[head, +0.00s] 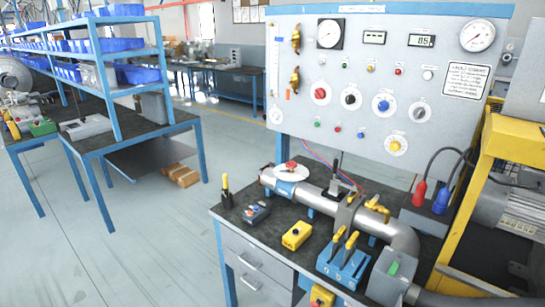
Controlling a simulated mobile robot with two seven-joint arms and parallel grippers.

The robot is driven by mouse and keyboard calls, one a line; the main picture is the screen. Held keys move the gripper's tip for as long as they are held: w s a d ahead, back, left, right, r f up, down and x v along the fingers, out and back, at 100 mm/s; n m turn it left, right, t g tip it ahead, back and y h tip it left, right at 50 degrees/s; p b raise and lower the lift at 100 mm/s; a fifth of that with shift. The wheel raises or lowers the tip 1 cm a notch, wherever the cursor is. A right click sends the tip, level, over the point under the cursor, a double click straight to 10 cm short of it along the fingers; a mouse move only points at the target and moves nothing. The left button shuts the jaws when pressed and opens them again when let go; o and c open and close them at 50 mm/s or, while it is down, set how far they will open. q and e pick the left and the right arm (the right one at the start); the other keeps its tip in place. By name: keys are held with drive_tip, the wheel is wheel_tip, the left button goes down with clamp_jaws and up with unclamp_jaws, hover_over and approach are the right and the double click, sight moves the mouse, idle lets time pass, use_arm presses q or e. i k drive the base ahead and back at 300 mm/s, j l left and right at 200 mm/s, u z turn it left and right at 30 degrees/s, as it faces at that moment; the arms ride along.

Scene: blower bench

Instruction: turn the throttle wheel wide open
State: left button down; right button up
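A grey metal pipe (318,195) with a blue band runs along the dark-topped bench (262,232) and bends down at its right end. A pale round disc with a red centre (291,167) sits on top of the pipe's left end. It looks like the throttle wheel, but I see no label on it. Its opening position cannot be read at this size. A valve with a yellow handle (377,204) sits on the pipe farther right. Neither of my grippers is in view.
A grey instrument panel (330,90) with gauges and coloured knobs stands behind the pipe. A yellow box (296,235), a dark control box (257,212) and a blue lever unit (343,265) stand in front. A yellow frame (490,165) borders the right.

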sight(291, 165)
drive_tip(key=i+j+u, duration=0.15)
drive_tip(key=i+j, duration=0.15)
drive_tip(key=i, duration=0.15)
drive_tip(key=i+j+u, duration=0.1)
drive_tip(key=i+j, duration=0.2)
drive_tip(key=i, duration=0.15)
